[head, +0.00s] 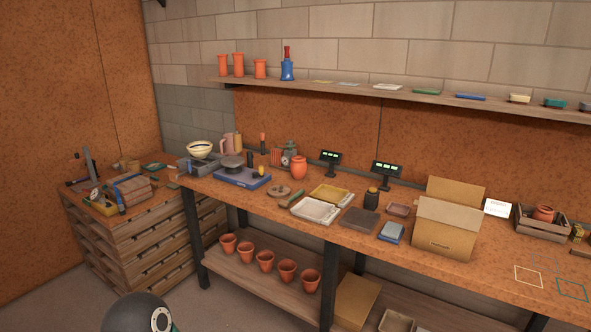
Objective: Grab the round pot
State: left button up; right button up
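A round terracotta pot (299,168) with a narrow neck stands upright at the back of the long workbench (330,238), left of the picture's middle. A second terracotta pot (543,213) sits in a wooden crate at the right, its lower part hidden by the crate wall. Several tapered terracotta pots (265,260) stand in a row on the lower shelf. Neither of my grippers is in view.
An open cardboard box (445,227) and the wooden crate (541,230) stand right. A wall shelf (400,95) runs above.

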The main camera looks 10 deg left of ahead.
aim_at(298, 165)
jog(key=z, duration=1)
jog(key=i, duration=0.1)
jog(key=u, duration=2.6)
jog(key=i, duration=2.35)
jog(key=z, duration=1)
